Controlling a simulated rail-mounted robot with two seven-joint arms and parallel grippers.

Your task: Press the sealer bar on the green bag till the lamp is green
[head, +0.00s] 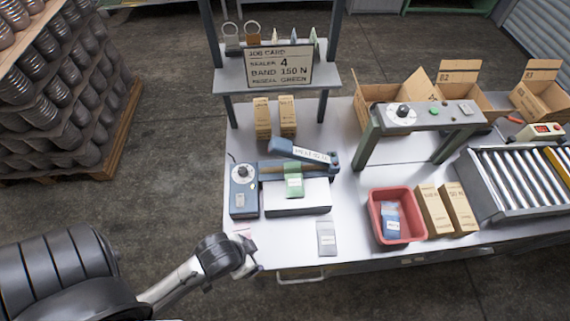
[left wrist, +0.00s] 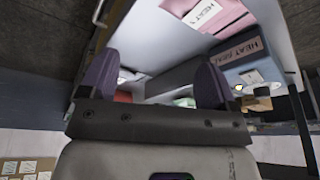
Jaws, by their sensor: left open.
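The green bag (head: 294,187) lies across the sealer's bed (head: 298,200), its upper end under the blue sealer bar (head: 298,152). The bar is raised and slants over the bag. A blue control box (head: 244,200) with a white dial is at the sealer's left. My right gripper is not in view.
A pink packet (head: 243,233) lies near my left gripper. A grey packet (head: 326,238) lies right of it. A red bin (head: 374,213) and brown boxes (head: 459,207) stand further right. A job card (head: 278,66) on the shelf reads sealer 4, band 150 N.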

